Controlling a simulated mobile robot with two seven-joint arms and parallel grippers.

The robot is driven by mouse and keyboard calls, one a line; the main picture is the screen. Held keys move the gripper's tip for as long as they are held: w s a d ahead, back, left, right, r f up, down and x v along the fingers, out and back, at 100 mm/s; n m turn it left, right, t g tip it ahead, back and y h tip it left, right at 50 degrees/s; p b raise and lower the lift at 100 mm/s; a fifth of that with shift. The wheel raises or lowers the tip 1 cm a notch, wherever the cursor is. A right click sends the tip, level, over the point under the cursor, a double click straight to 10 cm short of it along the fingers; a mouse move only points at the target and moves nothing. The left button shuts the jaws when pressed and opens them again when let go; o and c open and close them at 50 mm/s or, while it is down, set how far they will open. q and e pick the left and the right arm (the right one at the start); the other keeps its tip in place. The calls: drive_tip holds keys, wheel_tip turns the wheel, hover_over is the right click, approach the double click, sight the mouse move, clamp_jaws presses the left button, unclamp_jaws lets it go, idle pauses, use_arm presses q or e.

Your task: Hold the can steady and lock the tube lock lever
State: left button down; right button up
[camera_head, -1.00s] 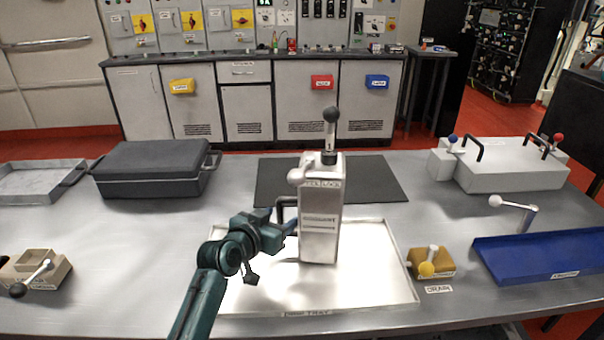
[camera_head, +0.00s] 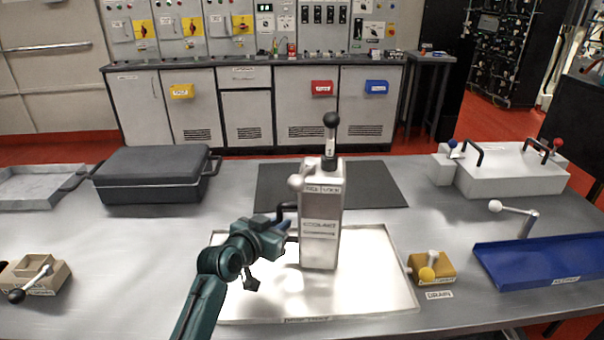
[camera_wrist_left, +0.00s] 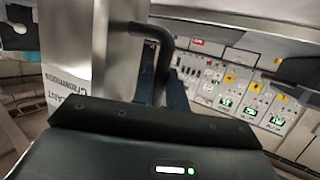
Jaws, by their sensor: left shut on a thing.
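The can (camera_head: 319,240) is a tall metallic box standing upright on a bright tray (camera_head: 375,290). Its dark side handle (camera_head: 284,208) is on its left face. My left gripper (camera_head: 285,232) is shut on this handle; in the left wrist view the handle (camera_wrist_left: 148,30) runs down between the blue fingers (camera_wrist_left: 163,95), beside the can wall (camera_wrist_left: 75,45). A black-knobbed stem (camera_head: 330,125) stands upright on the can's top. A pale ball-ended lever (camera_head: 296,182) sits at the top left, above a lock label (camera_head: 322,188). My right gripper is not in view.
A dark mat (camera_head: 375,185) lies behind the can. A dark case (camera_head: 150,178) stands back left, a white box with levers (camera_head: 510,175) back right. A yellow drain block (camera_head: 432,268) and blue tray (camera_head: 540,258) are at right.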

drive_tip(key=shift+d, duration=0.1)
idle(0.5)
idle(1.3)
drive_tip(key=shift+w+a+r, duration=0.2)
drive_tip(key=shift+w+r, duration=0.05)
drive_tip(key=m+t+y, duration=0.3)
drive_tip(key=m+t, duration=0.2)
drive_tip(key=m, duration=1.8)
approach(297, 185)
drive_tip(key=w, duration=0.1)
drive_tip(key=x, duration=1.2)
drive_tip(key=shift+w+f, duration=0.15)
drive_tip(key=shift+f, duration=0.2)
